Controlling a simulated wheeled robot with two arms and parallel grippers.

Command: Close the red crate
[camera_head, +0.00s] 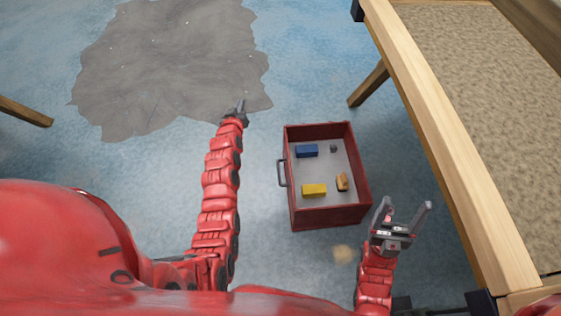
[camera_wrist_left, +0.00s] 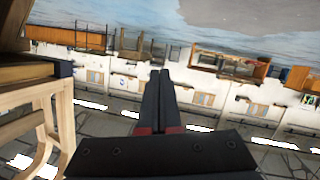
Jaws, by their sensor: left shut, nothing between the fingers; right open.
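The red crate (camera_head: 330,216) stands open on the floor in the head view, and I see no lid over it. It has a dark handle (camera_head: 282,173) on its left side. Inside lie a blue block (camera_head: 307,151), a yellow block (camera_head: 314,190), an orange-brown item (camera_head: 342,182) and a small dark item (camera_head: 333,148). My left gripper (camera_head: 240,106) is shut and empty, up and left of the crate, apart from it. Its shut fingers also show in the left wrist view (camera_wrist_left: 160,98). My right gripper (camera_head: 405,214) is open and empty, just right of the crate's near right corner.
A wooden-framed table (camera_head: 415,110) with a tan top runs along the right, close to my right gripper. A grey patch (camera_head: 165,60) covers the blue floor at the upper left. A wooden leg (camera_head: 25,112) shows at the left edge. The floor left of the crate is clear.

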